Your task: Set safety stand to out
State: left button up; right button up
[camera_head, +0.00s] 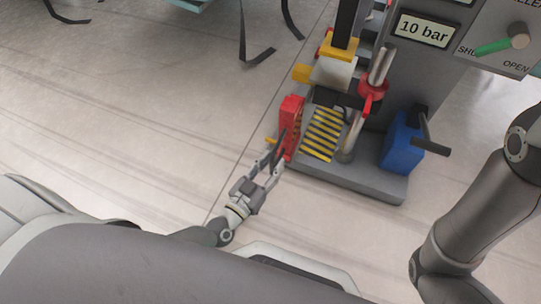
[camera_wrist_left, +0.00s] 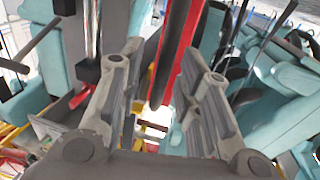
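The safety stand appears to be the upright red piece (camera_head: 291,118) at the left edge of the machine's base in the head view. My left gripper (camera_head: 272,159) is at its near lower end, with its fingers pointing up toward it. In the left wrist view a red bar (camera_wrist_left: 178,50) rises between and beyond the two spread fingers of my left gripper (camera_wrist_left: 168,70). The fingers are open, with gaps showing; whether either touches the bar is hard to tell. My right gripper is out of view.
The grey base (camera_head: 360,181) carries a yellow-and-black striped plate (camera_head: 322,134), a red-collared post (camera_head: 372,89) and a blue box with a black handle (camera_head: 401,146). A panel with a green lever (camera_head: 492,46) and a "10 bar" display (camera_head: 424,29) stands behind. Floor at left is mostly clear.

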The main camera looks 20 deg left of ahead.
pick_arm(q)
notch_tip(320, 180, up, 9)
dwell(0.5)
jog(key=shift+r, duration=0.1)
dwell(0.3)
